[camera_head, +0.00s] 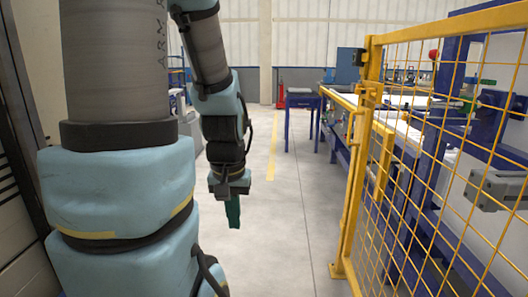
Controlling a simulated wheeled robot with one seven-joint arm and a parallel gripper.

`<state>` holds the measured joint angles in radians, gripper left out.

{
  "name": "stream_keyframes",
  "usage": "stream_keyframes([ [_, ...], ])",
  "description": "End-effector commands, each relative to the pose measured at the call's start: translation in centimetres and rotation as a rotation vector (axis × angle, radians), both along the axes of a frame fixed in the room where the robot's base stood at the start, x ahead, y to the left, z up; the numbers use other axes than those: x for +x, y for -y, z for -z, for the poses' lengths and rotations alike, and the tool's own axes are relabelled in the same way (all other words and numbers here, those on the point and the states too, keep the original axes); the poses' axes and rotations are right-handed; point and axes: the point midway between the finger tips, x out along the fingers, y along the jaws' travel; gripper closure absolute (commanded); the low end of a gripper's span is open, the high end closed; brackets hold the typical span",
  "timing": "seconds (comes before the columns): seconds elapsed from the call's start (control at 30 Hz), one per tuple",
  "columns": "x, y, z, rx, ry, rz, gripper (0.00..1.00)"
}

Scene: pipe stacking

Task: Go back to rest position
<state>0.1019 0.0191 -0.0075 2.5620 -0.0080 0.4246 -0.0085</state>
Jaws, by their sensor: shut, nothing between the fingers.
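My arm rises close in front of the camera on the left, and its wrist hangs down left of the picture's middle. My gripper (233,214) is at the lower end of the wrist, pointing down over the open floor. Its dark green fingers are together, with nothing seen between them. It is apart from the fence and the tables. No pipe can be made out clearly.
A yellow mesh fence (440,170) stands close on the right. Behind it are blue-framed workbenches (405,125). A small blue table (302,98) stands farther back. The grey floor (285,210) between my arm and the fence is clear.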

Motion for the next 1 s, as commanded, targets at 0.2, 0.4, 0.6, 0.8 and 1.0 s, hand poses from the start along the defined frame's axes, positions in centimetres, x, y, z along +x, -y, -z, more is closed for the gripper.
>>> stream_keyframes([
  [0.2,0.1,0.0,-6.4,0.001,0.002,0.004,1.0],
  [0.4,0.1,0.0,-11.5,0.001,0.002,0.005,1.0],
  [0.6,0.1,0.0,-13.3,0.001,0.003,0.005,1.0],
  [0.8,0.2,0.0,-13.2,0.002,0.003,0.006,1.0],
  [1.0,0.2,0.0,-13.2,0.002,0.003,0.006,1.0],
])
